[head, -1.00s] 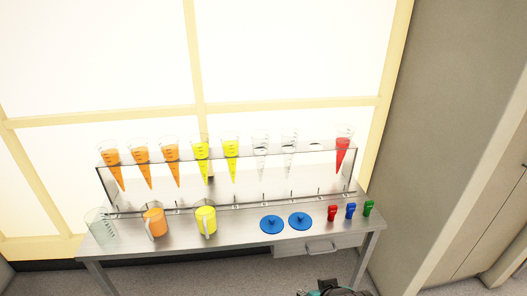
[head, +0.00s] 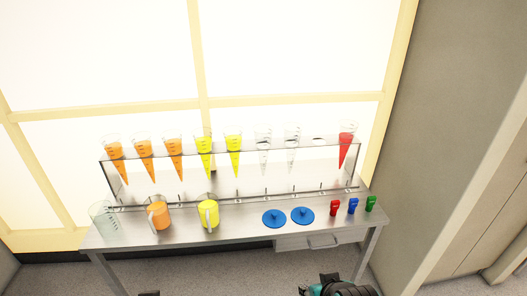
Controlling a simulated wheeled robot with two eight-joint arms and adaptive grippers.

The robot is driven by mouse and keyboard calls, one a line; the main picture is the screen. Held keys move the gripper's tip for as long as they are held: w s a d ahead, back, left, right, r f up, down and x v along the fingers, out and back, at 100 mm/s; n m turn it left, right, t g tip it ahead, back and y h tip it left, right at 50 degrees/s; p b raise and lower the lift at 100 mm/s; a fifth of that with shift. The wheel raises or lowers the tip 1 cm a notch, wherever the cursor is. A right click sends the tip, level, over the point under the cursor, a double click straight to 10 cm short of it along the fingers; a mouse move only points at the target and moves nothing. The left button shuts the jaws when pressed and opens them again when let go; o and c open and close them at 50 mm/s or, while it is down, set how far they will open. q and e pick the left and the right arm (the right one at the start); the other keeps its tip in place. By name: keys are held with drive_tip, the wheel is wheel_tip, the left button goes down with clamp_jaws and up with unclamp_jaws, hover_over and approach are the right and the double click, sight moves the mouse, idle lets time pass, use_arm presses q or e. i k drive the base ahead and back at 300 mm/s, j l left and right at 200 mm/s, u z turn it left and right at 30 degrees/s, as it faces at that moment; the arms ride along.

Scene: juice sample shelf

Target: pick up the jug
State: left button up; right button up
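Three jug-like vessels stand at the left of the metal table (head: 240,236). One is a clear, empty-looking jug (head: 104,222) at the left end, one is an orange jug (head: 160,216) with a handle, and one is a yellow jug (head: 210,214) with a handle. I cannot tell which one the task means. My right gripper (head: 332,284) shows only in part at the bottom edge, in front of and below the table, away from all jugs. Its fingers are not clear. A small dark part at the bottom left may be my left gripper (head: 149,293), mostly cut off.
A clear rack holds several cones of orange, yellow, clear and red (head: 346,152) along the table's back. Two blue lids (head: 274,218) lie right of the yellow jug. Red, blue and green clips (head: 370,203) stand at the right end. A grey wall is at right.

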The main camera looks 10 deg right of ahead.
sight(206, 204)
drive_tip(key=i+l, duration=0.25)
drive_tip(key=i, duration=0.2)
drive_tip(key=i+l, duration=0.2)
drive_tip(key=i, duration=0.3)
drive_tip(key=i+l, duration=0.25)
drive_tip(key=i, duration=0.2)
drive_tip(key=u, duration=1.15)
